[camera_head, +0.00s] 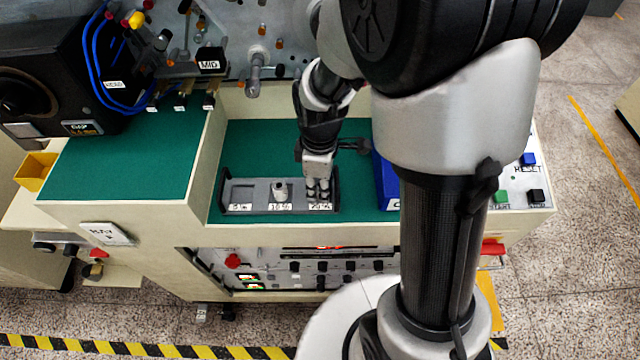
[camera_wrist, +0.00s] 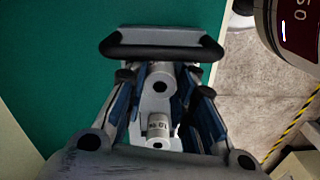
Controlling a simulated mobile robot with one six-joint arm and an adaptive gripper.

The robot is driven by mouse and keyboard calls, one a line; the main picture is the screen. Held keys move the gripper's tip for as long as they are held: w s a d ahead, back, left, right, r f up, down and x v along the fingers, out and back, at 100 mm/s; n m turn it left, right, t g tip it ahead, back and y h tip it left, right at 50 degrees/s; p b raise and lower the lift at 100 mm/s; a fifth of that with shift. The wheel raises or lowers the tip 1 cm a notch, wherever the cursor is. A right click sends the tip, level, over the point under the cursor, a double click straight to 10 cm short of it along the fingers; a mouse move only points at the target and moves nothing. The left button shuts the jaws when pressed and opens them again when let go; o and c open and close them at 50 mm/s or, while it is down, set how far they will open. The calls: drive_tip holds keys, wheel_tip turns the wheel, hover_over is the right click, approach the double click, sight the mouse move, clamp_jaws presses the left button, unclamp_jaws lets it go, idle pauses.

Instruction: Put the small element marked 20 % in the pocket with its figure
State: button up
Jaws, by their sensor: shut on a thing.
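The grey tray (camera_head: 257,187) lies on the green mat, with labels along its front; the right one appears to read 20 %. My gripper (camera_head: 318,188) points down at the right pocket, the one with that label. In the wrist view my gripper (camera_wrist: 160,90) is shut on a small grey cylindrical element (camera_wrist: 159,75), between its fingers close to the tray's end handle. The held element's figure is hidden. I cannot tell whether it touches the pocket floor. Another small element (camera_head: 280,189) stands in the middle pocket; in the wrist view its marking (camera_wrist: 158,127) looks like 10 %. The left pocket looks empty.
A blue box (camera_head: 386,182) stands right of the tray, close to my arm. The cream ledge (camera_head: 212,165) rises on the left. A panel with blue, green and black buttons (camera_head: 528,160) is at the right. Green mat (camera_head: 245,145) behind the tray is bare.

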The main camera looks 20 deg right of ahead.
drive_tip(key=shift+s+f, duration=0.2)
drive_tip(key=shift+f, duration=0.2)
drive_tip(key=o, duration=0.6)
drive_tip(key=shift+s, duration=0.1)
drive_tip(key=shift+o, duration=0.8)
drive_tip(key=shift+f, duration=0.15)
wheel_tip(320, 180, up, 13)
drive_tip(key=p, duration=0.5)
drive_tip(key=s+r+m+t, duration=0.4)
drive_tip(key=s+r+m, duration=0.8)
drive_tip(key=s, duration=0.2)
drive_tip(key=shift+s+r+t, duration=0.15)
drive_tip(key=shift+s+t, duration=0.1)
drive_tip(key=shift+t, duration=0.05)
